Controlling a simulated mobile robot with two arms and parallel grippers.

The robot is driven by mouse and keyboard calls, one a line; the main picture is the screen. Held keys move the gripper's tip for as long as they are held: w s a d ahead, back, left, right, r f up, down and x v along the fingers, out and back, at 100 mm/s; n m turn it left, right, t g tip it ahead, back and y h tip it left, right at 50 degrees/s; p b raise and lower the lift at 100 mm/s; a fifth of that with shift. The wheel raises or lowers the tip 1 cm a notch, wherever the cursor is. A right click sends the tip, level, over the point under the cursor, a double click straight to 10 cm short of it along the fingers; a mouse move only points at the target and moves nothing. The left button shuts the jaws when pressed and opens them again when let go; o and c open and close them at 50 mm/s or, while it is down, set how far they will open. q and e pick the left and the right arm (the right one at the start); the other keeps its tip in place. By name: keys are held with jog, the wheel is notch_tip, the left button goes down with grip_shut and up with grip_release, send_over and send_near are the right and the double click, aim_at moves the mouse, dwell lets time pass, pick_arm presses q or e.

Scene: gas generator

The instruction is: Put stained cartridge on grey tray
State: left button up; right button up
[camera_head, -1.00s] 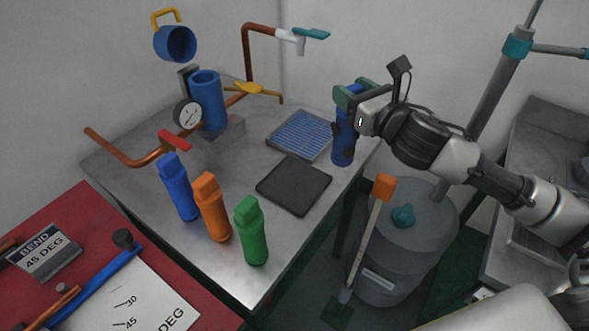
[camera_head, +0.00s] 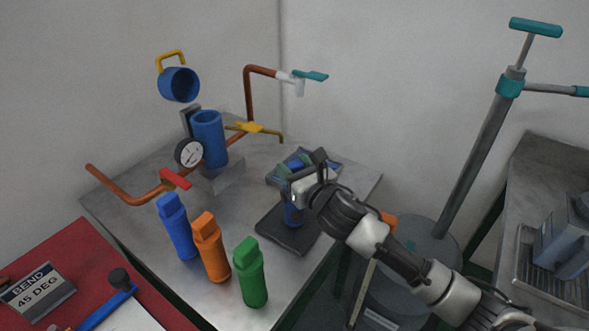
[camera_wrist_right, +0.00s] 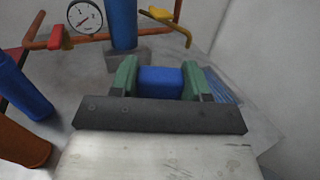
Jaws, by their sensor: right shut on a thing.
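The stained cartridge (camera_head: 293,214) is blue with dark patches. My right gripper (camera_head: 295,176) is shut on its upper end and holds it upright over the dark grey tray (camera_head: 269,224) in the head view. The cartridge's lower end shows against the tray; I cannot tell whether it touches. In the right wrist view the blue top of the cartridge (camera_wrist_right: 160,82) sits between two green fingers. My arm hides part of the tray. My left gripper is not in view.
Blue (camera_head: 177,228), orange (camera_head: 211,248) and green (camera_head: 250,273) cartridges stand at the table's front left. A blue-grilled tray (camera_head: 322,163) lies behind the dark tray, partly hidden. A pressure gauge (camera_head: 189,153) and blue housing (camera_head: 209,139) with copper pipes stand behind.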

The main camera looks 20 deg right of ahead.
jog(key=shift+f, duration=0.2)
jog(key=o, duration=1.2)
jog(key=shift+r, duration=0.1)
jog(key=b+v, duration=0.1)
jog(key=v, duration=1.1)
